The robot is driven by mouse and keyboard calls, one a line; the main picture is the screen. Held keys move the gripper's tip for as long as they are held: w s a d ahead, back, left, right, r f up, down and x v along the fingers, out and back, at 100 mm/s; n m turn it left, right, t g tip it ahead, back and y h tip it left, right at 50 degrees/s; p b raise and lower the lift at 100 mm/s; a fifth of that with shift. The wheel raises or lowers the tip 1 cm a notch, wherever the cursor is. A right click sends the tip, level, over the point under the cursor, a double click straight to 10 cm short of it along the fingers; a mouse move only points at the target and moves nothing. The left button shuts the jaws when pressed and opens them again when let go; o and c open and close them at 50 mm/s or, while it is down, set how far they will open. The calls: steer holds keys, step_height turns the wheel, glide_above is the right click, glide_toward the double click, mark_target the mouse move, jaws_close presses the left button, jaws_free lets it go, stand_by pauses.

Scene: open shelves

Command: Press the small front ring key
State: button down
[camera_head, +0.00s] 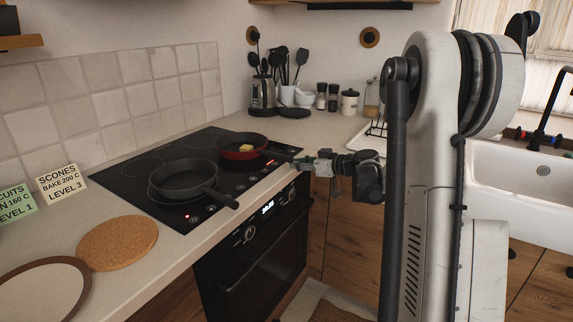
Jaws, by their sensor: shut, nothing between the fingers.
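The black glass cooktop (130,184) is set in the counter and has a strip of small touch keys (241,187) along its front edge. The key symbols are too small to read here, so I cannot tell which is the small front ring key. A dark grey pan (184,177) stands on the front left part, its handle pointing over the key strip. A red pan (241,151) with a yellow piece (246,148) in it stands at the right. My gripper (300,163) is shut and empty at the cooktop's right front edge, close to the red pan's handle.
An oven (262,250) with a lit display is below the counter. A white sink (522,190) is at the right.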

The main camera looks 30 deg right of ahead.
steer(key=shift+s+d+r, duration=0.35)
steer(key=shift+s+r, duration=0.1)
steer(key=shift+s, duration=0.2)
stand_by(1.8)
